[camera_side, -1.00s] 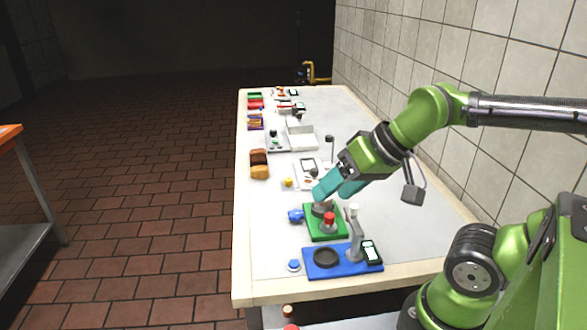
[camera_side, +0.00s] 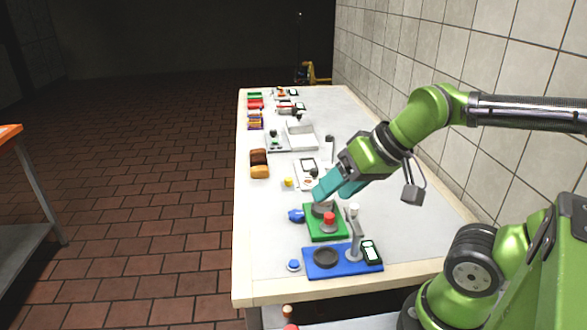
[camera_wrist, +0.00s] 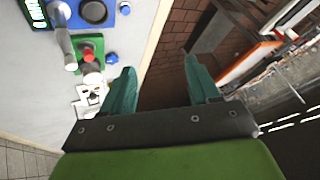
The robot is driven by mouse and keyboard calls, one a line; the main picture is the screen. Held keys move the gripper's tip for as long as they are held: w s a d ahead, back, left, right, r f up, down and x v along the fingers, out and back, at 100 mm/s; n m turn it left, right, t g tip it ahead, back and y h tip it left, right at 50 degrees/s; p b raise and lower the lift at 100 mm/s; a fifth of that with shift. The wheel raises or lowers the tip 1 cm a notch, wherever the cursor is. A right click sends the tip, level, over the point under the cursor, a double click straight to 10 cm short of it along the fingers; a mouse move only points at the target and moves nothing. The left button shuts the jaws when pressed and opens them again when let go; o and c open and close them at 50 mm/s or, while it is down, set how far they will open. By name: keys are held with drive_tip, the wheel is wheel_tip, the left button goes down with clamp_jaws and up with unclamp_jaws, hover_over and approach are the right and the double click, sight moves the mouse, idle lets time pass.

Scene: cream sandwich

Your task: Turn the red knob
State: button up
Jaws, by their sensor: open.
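The red knob (camera_side: 329,219) stands on the green board (camera_side: 330,235) near the front of the table, beside a dark grey round part. In the wrist view the red knob (camera_wrist: 88,55) shows at the left on the green board (camera_wrist: 98,44), outside the space between my fingers. My gripper (camera_side: 325,190) has teal fingers and hangs just behind and above the knob in the side view. In the wrist view my gripper (camera_wrist: 160,66) is open, with nothing between its fingers. I cannot tell whether a finger touches the grey part.
A blue board (camera_side: 318,271) with a dark round pad and an upright post stands in front of the green one. A blue piece (camera_side: 296,216) lies at its left. A sandwich-like stack (camera_side: 259,164) and other stations lie farther back. A tiled wall stands at the right.

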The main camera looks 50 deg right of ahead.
drive_tip(key=shift+f, duration=0.1)
drive_tip(key=shift+c, duration=1.2)
drive_tip(key=shift+w+a+f+g, duration=0.1)
drive_tip(key=shift+w+f+g, duration=0.05)
drive_tip(key=shift+f+g, duration=0.2)
drive_tip(key=shift+c, duration=0.7)
drive_tip(key=n+g+h, duration=0.7)
drive_tip(key=n, duration=1.5)
approach(329, 215)
drive_tip(key=shift+t+y, duration=0.25)
drive_tip(key=shift+y, duration=0.05)
drive_tip(key=x, duration=0.8)
drive_tip(key=shift+s+d+f, duration=0.15)
drive_tip(key=shift+s+d, duration=0.15)
drive_tip(key=shift+s, duration=0.05)
clamp_jaws()
